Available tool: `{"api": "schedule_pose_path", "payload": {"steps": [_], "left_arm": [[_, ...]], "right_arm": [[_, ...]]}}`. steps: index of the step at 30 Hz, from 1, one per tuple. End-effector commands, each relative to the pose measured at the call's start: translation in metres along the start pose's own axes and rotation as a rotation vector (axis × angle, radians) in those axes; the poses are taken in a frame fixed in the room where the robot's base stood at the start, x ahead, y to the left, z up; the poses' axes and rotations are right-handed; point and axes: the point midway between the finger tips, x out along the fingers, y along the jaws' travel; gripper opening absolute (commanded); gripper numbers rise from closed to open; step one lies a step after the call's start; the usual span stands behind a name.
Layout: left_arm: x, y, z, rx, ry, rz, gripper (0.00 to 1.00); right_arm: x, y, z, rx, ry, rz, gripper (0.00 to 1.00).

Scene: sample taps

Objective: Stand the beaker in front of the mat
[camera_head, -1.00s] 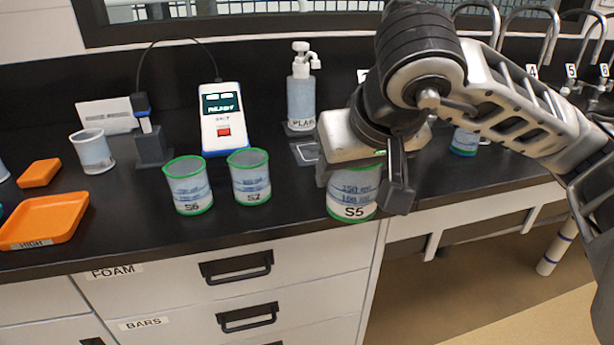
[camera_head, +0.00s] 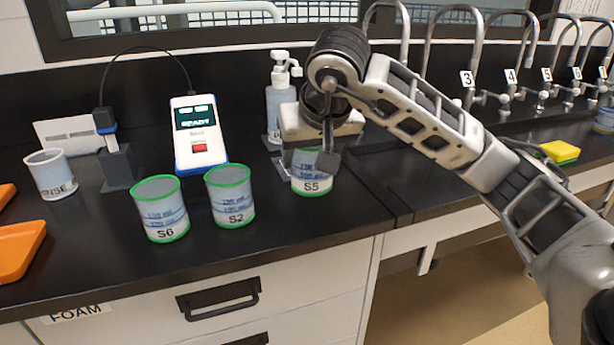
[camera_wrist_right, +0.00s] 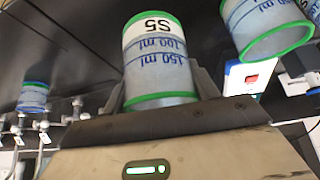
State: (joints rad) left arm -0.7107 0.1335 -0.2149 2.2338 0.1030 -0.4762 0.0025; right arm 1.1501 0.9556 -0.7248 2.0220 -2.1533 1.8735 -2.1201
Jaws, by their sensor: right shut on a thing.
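The beaker S5 (camera_head: 312,181), clear with a green rim and blue marks, is in my right gripper (camera_head: 316,158), which is shut on it. It is upright over the counter, right of the beaker S2 (camera_head: 231,198). I cannot tell whether its base touches the counter. In the right wrist view, S5 (camera_wrist_right: 158,62) sits between the fingers (camera_wrist_right: 160,88). A small grey mat (camera_head: 281,165) lies by the pump bottle (camera_head: 281,104), just behind and left of S5, partly hidden by my gripper. My left gripper is not in view.
Beaker S6 (camera_head: 160,213) stands left of S2. Behind are a meter (camera_head: 199,140), a probe stand (camera_head: 117,168) and a rinse cup (camera_head: 51,175). Orange trays (camera_head: 18,250) lie at the left edge. Numbered taps and a yellow sponge (camera_head: 560,152) are right. The front counter is clear.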

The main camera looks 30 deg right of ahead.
Motion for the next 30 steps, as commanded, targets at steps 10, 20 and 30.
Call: {"api": "schedule_pose_path", "payload": {"steps": [10, 20, 30], "left_arm": [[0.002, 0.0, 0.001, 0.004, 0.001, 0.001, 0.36], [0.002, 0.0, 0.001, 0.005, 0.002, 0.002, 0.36], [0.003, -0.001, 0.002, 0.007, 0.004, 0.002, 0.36]], "right_arm": [[0.037, -0.002, 0.007, -0.001, -0.003, 0.002, 0.33], [0.046, -0.002, 0.013, 0.001, 0.003, -0.001, 0.33], [0.049, -0.002, 0.015, 0.001, 0.001, 0.0, 0.8]]}}
